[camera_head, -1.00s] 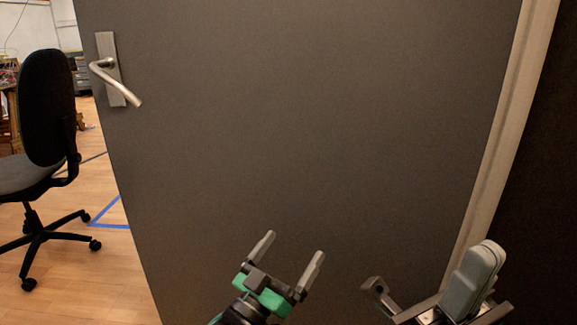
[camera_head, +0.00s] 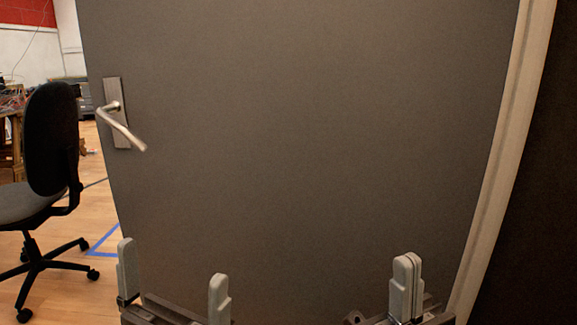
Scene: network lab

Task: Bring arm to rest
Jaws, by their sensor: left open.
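My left gripper (camera_head: 172,258) is at the bottom left of the head view. Its two grey fingers point up and stand wide apart, with nothing between them. It overlaps the lower left part of the grey door in the picture. My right gripper (camera_head: 406,258) is at the bottom, right of the middle. Its grey finger pads stand upright and close together, with nothing seen between them. The arms behind both grippers are mostly below the picture's edge.
A large dark grey door (camera_head: 300,140) fills the middle, with a metal lever handle (camera_head: 122,128) at its left edge. A pale frame (camera_head: 500,180) runs down the right. A black office chair (camera_head: 50,140) stands at left on the wooden floor (camera_head: 70,295).

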